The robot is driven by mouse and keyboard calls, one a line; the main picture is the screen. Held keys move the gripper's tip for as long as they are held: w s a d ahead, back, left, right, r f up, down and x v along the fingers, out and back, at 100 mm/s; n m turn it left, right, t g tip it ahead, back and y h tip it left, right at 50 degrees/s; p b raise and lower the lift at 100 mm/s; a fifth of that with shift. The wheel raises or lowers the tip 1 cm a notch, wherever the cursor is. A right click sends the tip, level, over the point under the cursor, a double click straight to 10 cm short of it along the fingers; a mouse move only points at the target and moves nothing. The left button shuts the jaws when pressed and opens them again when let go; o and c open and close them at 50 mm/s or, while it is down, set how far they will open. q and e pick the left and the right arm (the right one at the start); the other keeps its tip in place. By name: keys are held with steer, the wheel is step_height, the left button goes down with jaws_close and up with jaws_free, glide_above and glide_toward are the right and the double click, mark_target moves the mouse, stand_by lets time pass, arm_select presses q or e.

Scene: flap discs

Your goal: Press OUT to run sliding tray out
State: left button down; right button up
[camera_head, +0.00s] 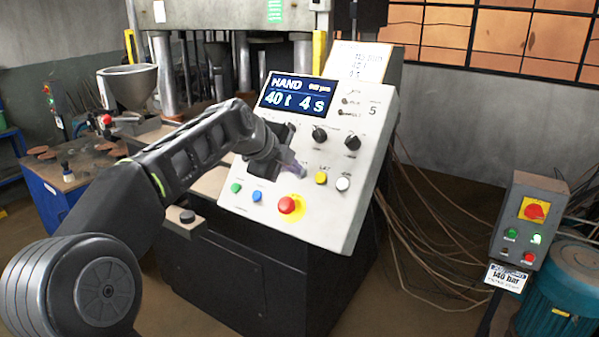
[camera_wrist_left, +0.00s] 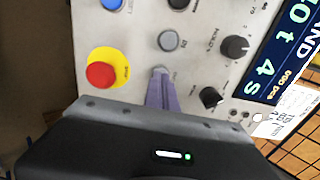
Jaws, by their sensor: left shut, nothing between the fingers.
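The grey control panel (camera_head: 330,215) carries a display, knobs and several push buttons. My left gripper (camera_head: 302,172) is shut and empty, with its fingertips at the panel's middle button row. In the left wrist view the narrow purple-grey fingers (camera_wrist_left: 162,92) reach a small grey button (camera_wrist_left: 159,70), which they mostly cover. I cannot tell whether they touch it or press it, and I cannot read its label. Another grey button (camera_wrist_left: 168,40) shows beside it. No OUT label is readable in either view. The tray cannot be made out. My right gripper is out of view.
A red emergency stop (camera_head: 290,205) on yellow sits just below the fingertips. A yellow button (camera_head: 321,178) and a white button (camera_head: 343,184) are to their right. Green (camera_head: 236,188) and blue (camera_head: 257,196) buttons are at lower left. Knobs (camera_head: 319,135) stand above.

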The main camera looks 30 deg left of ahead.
arm_select(q)
steer(key=shift+w+f, duration=0.35)
steer(key=shift+w, duration=0.05)
stand_by(1.1)
steer(key=shift+b, duration=0.3)
steer(key=v, duration=0.8)
stand_by(0.6)
